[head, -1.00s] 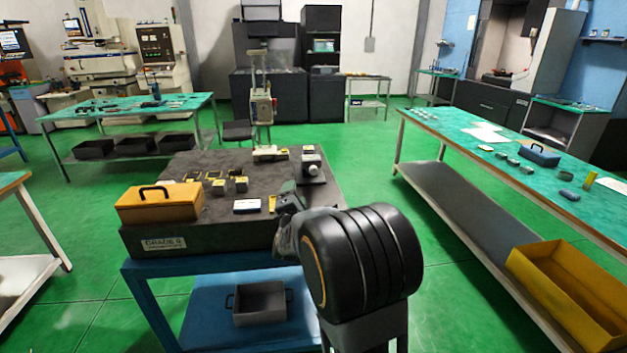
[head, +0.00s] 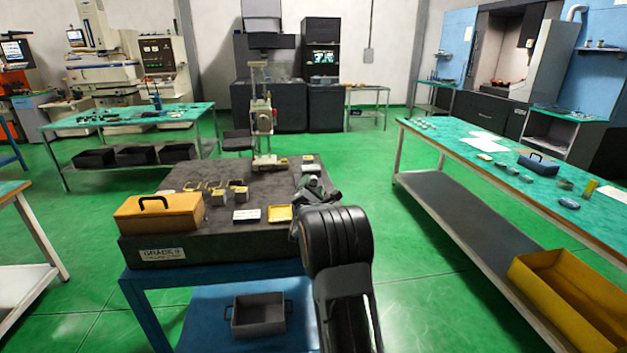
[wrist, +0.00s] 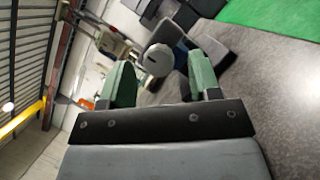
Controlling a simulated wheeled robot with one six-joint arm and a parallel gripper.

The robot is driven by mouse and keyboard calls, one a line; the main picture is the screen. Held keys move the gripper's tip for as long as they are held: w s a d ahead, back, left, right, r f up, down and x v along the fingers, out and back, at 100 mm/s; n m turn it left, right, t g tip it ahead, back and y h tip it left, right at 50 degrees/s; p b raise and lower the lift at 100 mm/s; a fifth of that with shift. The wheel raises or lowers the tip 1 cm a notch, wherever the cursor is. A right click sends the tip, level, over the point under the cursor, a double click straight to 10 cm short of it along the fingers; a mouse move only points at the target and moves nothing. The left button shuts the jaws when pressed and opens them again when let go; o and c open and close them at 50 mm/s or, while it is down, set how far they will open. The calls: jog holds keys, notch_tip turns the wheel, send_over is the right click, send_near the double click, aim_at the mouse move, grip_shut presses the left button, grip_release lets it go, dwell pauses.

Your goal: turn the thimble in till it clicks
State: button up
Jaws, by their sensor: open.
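The thimble (wrist: 158,60) is a pale round knob facing the wrist camera, on a dark instrument body (wrist: 205,55) on the grey surface. My gripper (wrist: 160,64) is open, with one green finger on each side of the thimble in the wrist view. The thimble shows beyond the fingertips; I cannot tell whether either finger touches it. In the head view my gripper (head: 311,189) is at the right part of the granite plate (head: 215,245), in front of the instrument (head: 309,166), and hides most of it.
On the plate are an orange case (head: 160,215), several small blocks, a white-topped box (head: 247,215), a yellow-framed piece (head: 279,213) and a tall stand (head: 263,120). A teal bench (head: 440,137) runs along the right. Green floor lies free between.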

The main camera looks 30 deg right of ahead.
jog(key=shift+x, duration=1.45)
jog(key=c, duration=0.9)
jog(key=shift+m, duration=0.4)
